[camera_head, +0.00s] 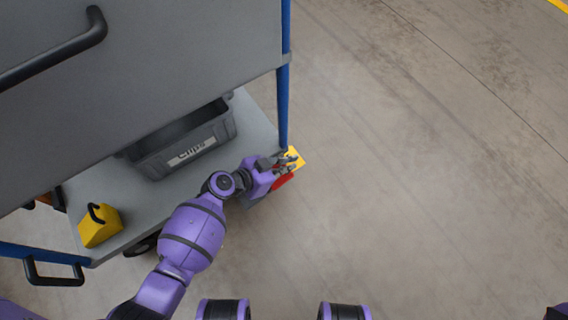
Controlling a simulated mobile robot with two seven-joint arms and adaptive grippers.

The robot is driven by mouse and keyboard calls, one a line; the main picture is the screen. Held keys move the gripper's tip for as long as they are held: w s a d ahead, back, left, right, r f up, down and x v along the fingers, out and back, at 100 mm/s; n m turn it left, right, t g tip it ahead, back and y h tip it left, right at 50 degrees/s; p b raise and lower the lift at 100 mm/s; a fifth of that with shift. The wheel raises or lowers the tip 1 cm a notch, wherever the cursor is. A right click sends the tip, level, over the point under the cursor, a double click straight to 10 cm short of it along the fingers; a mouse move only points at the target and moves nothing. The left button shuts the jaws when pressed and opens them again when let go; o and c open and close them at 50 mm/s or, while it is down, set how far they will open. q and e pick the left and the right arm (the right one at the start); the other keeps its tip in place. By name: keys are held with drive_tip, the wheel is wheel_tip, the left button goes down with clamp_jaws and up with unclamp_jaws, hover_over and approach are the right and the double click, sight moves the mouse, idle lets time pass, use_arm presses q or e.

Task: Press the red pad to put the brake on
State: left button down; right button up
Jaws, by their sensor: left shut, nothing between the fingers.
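The red pad (283,181) shows low at the near right corner of a grey cart, partly covered by my left gripper. A yellow plate (297,156) lies just beyond it, beside the foot of the blue post. My left gripper (291,161) is shut and empty, with its fingers over the yellow plate and the red pad's upper edge. I cannot tell whether the fingers touch either one. My right gripper does not show.
The cart's grey upper panel (150,50) with a black handle (60,59) overhangs the left side. A blue post (284,100) stands close to my left gripper. On the lower shelf are a grey bin labelled Clips (185,152) and a yellow block (100,228). The floor at right is clear.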

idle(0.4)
use_arm(q)
drive_tip(key=shift+w+d+y+p, duration=0.15)
drive_tip(key=shift+y+p, duration=0.15)
drive_tip(key=shift+p, duration=0.15)
drive_tip(key=shift+w+d+f+g+p, duration=0.1)
drive_tip(key=shift+d+f+g+p, duration=0.1)
drive_tip(key=shift+f+g+p, duration=0.15)
drive_tip(key=shift+w+d+f+g+y+p, duration=0.2)
drive_tip(key=shift+w+d+g+y+p, duration=0.1)
drive_tip(key=shift+y+p, duration=0.25)
drive_tip(key=shift+w+d+f+g+y, duration=0.2)
drive_tip(key=shift+d+f+y, duration=0.1)
drive_tip(key=shift+f, duration=0.25)
drive_tip(key=shift+w+d+f+g+y, duration=0.15)
drive_tip(key=shift+d+f+g+y, duration=0.15)
drive_tip(key=shift+f, duration=0.25)
drive_tip(key=shift+w+d+f+g+y, duration=0.15)
drive_tip(key=shift+f+y, duration=0.2)
drive_tip(key=shift+f, duration=0.2)
drive_tip(key=shift+d, duration=0.1)
